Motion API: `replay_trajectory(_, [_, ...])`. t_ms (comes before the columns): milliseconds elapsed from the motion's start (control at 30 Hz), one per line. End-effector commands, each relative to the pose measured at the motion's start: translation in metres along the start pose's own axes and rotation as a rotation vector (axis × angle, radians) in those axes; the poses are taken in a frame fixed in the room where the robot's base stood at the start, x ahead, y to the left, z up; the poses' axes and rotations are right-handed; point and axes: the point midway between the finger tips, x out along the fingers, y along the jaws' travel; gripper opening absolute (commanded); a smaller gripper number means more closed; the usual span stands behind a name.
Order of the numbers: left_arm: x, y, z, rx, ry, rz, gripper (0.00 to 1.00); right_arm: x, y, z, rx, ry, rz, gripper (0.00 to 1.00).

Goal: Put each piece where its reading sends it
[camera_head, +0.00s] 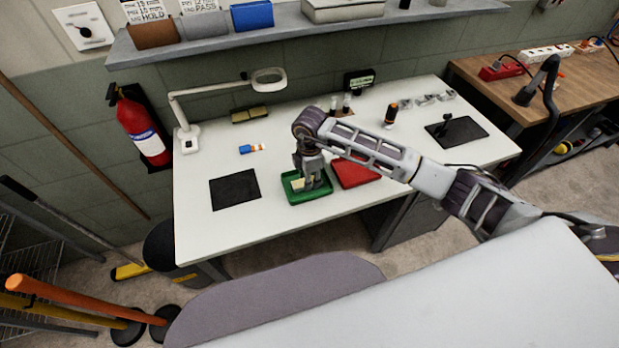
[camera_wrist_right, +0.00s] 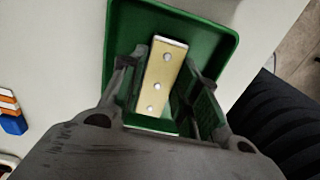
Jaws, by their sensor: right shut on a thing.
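My right gripper (camera_head: 313,184) points down into the green tray (camera_head: 290,196) at the front middle of the white bench. It is shut on a tan plate (camera_wrist_right: 165,72) with three silver dots in a row, seen between the fingers in the right wrist view. The plate is over or in the green tray (camera_wrist_right: 215,22); I cannot tell whether it touches the floor. A pale edge shows below the plate, too hidden to name. The red tray (camera_head: 352,174) stands just right of the green one; its visible part looks empty. My left gripper is not in view.
A black mat (camera_head: 235,190) lies bare at left, and another (camera_head: 470,129) at right bears a small black stand. A magnifier lamp (camera_head: 186,140), a blue, white and orange block (camera_head: 246,149) and a small display (camera_head: 359,80) stand behind.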

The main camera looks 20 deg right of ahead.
Motion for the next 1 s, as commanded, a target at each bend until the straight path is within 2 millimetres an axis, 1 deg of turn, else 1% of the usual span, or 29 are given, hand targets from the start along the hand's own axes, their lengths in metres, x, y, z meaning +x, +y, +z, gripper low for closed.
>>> replay_trajectory(100, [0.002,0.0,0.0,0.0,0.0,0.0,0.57,0.003,0.0,0.0,0.0,0.0,0.0,0.07])
replay_trajectory(133, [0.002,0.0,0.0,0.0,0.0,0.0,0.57,0.003,0.0,0.0,0.0,0.0,0.0,0.34])
replay_trajectory(267, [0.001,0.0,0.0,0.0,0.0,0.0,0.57,0.003,0.0,0.0,0.0,0.0,0.0,0.51])
replay_trajectory(300, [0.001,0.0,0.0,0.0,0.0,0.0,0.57,0.003,0.0,0.0,0.0,0.0,0.0,0.53])
replay_trajectory(633, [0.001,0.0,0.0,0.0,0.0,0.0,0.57,0.002,0.0,0.0,0.0,0.0,0.0,0.53])
replay_trajectory(767, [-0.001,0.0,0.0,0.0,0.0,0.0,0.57,-0.001,0.0,0.0,0.0,0.0,0.0,0.53])
replay_trajectory(867, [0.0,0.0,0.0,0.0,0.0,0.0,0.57,-0.008,0.001,0.0,0.0,0.0,0.002,0.53])
replay_trajectory(1000, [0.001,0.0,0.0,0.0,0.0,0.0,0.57,-0.022,0.0,0.0,-0.001,0.001,0.001,0.53])
